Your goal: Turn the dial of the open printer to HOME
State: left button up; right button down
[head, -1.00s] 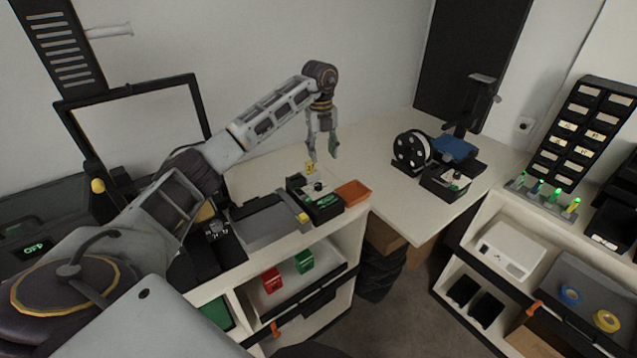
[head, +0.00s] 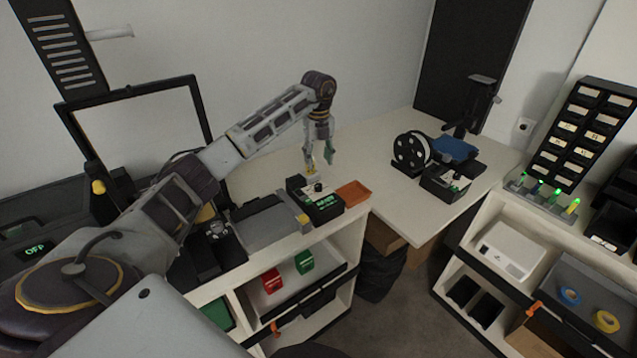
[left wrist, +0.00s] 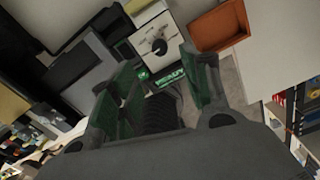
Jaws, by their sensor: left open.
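A black control box (head: 326,208) with a lit green display stands on the shelf top. Its round black dial (head: 317,187) sits on a light panel. In the left wrist view the dial (left wrist: 158,46) shows clearly with a pale pointer mark, and the display (left wrist: 170,78) appears to read READY. My left gripper (head: 319,166) is open and empty, pointing down just above the dial, apart from it. Its green-padded fingers (left wrist: 163,68) frame the box's near side in the wrist view. A second machine with a blue bed (head: 455,149) and its own control box (head: 447,182) stands on the right table. My right gripper is not in view.
An orange tray (head: 353,193) lies right beside the control box. A grey flat-topped unit (head: 268,226) stands on its left. A black spool (head: 411,152) is on the right table. The table between tray and spool is clear.

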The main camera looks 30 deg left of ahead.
aim_at(319, 185)
pick_arm(q)
notch_tip(319, 185, down, 9)
jog(key=shift+f+p, duration=0.2)
jog(key=shift+p, duration=0.5)
jog(key=shift+f, duration=0.65)
jog(key=c, duration=1)
